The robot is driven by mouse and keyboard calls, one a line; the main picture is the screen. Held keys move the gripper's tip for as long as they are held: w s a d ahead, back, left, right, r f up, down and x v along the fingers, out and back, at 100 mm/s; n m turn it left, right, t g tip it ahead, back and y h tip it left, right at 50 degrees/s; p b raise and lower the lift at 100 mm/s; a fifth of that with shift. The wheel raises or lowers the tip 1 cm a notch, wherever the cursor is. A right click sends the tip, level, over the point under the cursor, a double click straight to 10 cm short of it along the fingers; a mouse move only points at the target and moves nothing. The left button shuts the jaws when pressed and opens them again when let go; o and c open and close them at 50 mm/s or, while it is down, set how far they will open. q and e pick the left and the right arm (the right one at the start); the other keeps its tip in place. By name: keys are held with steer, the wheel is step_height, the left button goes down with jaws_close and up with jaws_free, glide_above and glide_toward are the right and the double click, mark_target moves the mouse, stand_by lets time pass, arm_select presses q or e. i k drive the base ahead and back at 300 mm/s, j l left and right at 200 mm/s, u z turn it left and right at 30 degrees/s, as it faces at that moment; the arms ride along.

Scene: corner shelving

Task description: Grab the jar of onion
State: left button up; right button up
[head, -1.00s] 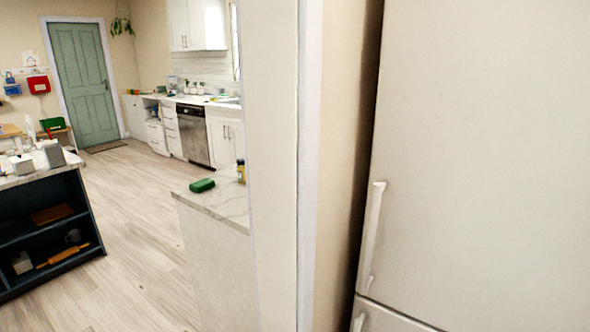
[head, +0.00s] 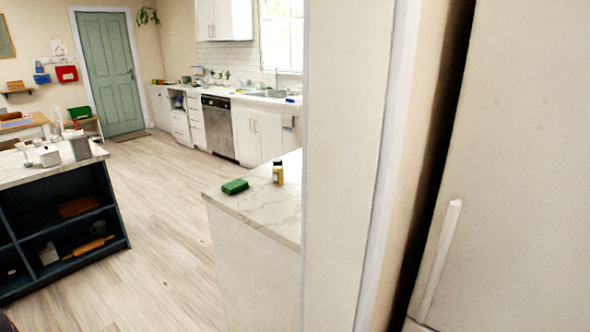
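A small jar or bottle (head: 278,173) with a yellowish label and dark cap stands upright on the marble counter, near the wall's edge. It is too small to tell whether it holds onion. No other jar that I can name as onion shows. Neither of my grippers is in the head view.
A green block (head: 235,187) lies on the marble counter (head: 290,222). A wall end (head: 340,150) and a white fridge (head: 525,160) fill the right side. A dark island (head: 105,190) stands at left. The wooden floor (head: 170,230) between is clear. A green door (head: 108,70) is at the back.

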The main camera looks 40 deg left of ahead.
mark_target(278, 172)
steer(key=j+z, duration=0.3)
steer(key=j, duration=0.55)
steer(key=j+z, duration=0.3)
steer(key=j, duration=1.4)
steer(key=j+z, duration=0.1)
steer(key=j, duration=0.75)
steer(key=k+j+z, duration=0.1)
steer(key=j, duration=0.75)
